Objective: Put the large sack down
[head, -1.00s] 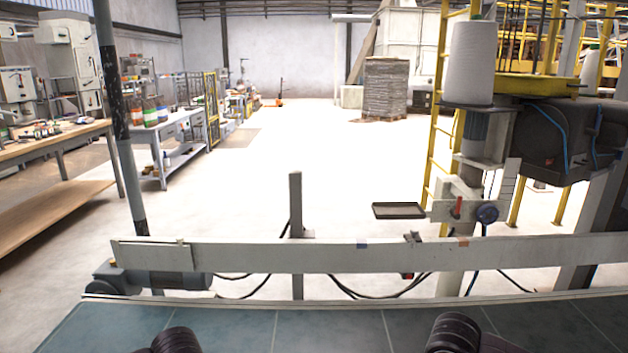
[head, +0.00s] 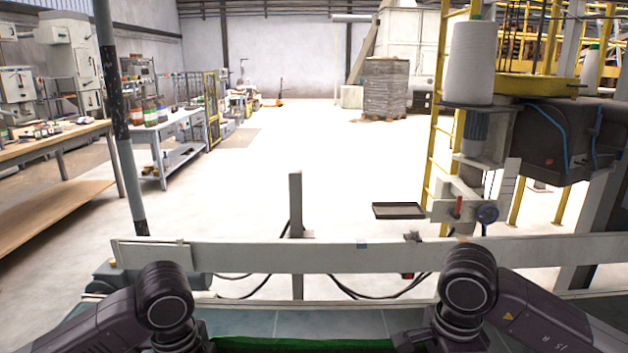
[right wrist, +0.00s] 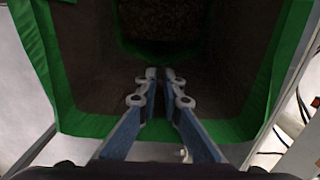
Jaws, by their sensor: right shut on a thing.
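The large sack shows in the right wrist view as an open mouth with a green rim (right wrist: 85,124), dark brownish inner walls and dark grainy contents (right wrist: 160,20) deep inside. My right gripper (right wrist: 162,76) is shut on the sack's near rim, with its fingertips over the opening. In the head view only a strip of the green rim (head: 300,344) shows at the bottom edge, between my two arms. My left arm reaches down on the left, but its fingers are below the picture. The sack's base and what is under it are hidden.
A blue-grey conveyor surface (head: 300,322) lies in front of me. A pale guard rail (head: 320,259) runs along its far side, with a short post (head: 296,215) behind. A sewing station with a white thread cone (head: 473,65) and small tray (head: 398,210) stands right.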

